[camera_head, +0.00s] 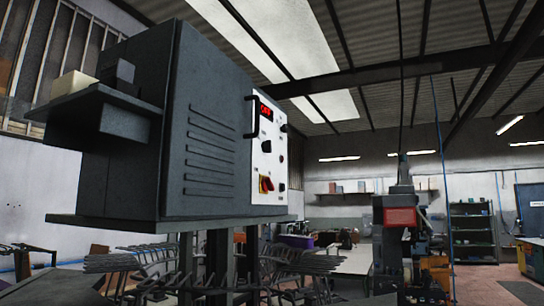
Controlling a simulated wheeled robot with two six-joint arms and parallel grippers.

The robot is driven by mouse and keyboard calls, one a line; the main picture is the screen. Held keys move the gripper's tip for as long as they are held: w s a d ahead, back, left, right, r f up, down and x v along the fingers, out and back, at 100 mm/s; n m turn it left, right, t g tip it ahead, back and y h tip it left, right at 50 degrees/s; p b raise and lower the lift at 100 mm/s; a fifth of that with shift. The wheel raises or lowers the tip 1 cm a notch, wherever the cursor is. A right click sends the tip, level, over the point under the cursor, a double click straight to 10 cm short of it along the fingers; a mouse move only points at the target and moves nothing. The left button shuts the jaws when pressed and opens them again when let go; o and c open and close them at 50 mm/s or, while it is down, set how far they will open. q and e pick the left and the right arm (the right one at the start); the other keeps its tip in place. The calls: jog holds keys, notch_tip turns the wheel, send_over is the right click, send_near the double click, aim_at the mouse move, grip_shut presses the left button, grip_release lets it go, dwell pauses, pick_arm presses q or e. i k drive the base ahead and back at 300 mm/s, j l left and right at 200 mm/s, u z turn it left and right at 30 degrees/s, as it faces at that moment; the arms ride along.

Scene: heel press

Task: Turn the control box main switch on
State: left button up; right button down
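The control box (208,140) is a large dark grey cabinet with ribbed vents, close in front of me at the left and centre. Its white control panel (268,150) is on the right face, seen at a steep angle. The main switch (266,184) looks like a red rotary handle on a yellow plate, low on the panel. Its exact setting is too small to read. A small red display (266,111) is lit near the top of the panel; its characters are not clear. Neither of my grippers shows.
A black handle (252,117) stands out at the panel's left edge. A side shelf (103,107) carries small blocks on the box's left. Metal racks (110,264) stand below. A machine with a red block (400,216) stands at the right. Air right of the panel looks clear.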

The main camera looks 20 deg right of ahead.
aim_at(270, 184)
jog(key=k+l, duration=0.1)
jog(key=l, duration=0.8)
jog(key=k+l+u, duration=0.1)
jog(key=l, duration=0.3)
jog(key=k+l, duration=0.1)
jog(key=l, duration=0.35)
